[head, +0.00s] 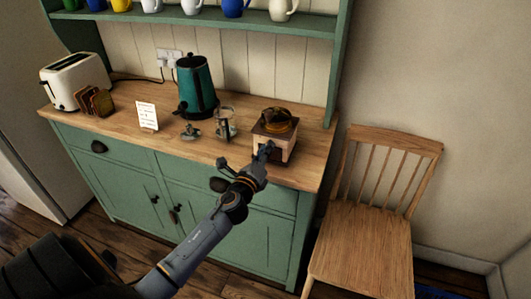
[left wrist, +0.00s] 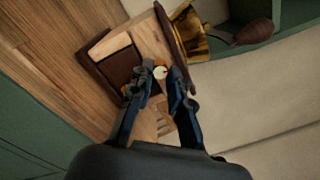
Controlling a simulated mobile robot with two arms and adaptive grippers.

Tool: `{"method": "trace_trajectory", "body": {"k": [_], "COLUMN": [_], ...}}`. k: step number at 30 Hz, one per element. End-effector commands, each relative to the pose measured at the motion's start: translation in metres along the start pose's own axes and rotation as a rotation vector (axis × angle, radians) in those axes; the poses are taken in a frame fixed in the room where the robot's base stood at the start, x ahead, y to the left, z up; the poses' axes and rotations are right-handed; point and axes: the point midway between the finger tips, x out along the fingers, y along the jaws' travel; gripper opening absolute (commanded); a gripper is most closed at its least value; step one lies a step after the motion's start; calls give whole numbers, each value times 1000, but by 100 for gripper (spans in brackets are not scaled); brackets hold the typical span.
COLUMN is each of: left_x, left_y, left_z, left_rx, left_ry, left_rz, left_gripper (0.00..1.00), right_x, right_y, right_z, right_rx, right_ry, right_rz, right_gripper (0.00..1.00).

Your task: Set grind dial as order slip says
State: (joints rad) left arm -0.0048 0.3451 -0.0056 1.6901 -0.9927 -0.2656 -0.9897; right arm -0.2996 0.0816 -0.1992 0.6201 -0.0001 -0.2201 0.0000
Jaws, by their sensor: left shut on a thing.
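The coffee grinder (head: 287,147) stands near the right end of the wooden counter, a pale wooden box with a dark top and a brass bowl. In the left wrist view the grinder (left wrist: 150,37) shows with its brass bowl and crank knob. My left gripper (head: 263,152) is at the grinder's front. In the left wrist view its fingers (left wrist: 163,74) are shut on a small pale round dial (left wrist: 160,72) on the grinder, partly hidden by the fingers. The dial's marks are too small to read. The order slip (head: 147,116) stands upright on the counter; its writing is unreadable.
A glass jar (head: 232,115) and a small metal item (head: 190,131) stand left of the grinder. A chair (head: 370,225) stands right of the green cabinet.

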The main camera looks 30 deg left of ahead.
Motion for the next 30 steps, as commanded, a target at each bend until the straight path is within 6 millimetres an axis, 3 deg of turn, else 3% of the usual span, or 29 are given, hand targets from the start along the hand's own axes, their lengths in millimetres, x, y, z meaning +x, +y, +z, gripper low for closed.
{"method": "trace_trajectory", "body": {"k": [9, 26, 27, 30], "left_x": [0, 0, 0, 0], "left_y": [1, 1, 1, 1], "left_z": [-1, -1, -1, -1], "left_rx": [-125, -149, -149, -149], "left_ry": [-5, -6, -6, -6], "left_rz": [4, 4, 4, 4], "left_gripper": [0, 0, 26, 41], "right_x": [5, 5, 5, 5], "right_y": [0, -1, -1, -1], "right_z": [1, 1, 1, 1], "right_rx": [0, 0, 0, 0], "right_ry": [0, 0, 0, 0], "right_rz": [0, -1, -1, -2], "right_gripper": [40, 40, 40, 40]}}
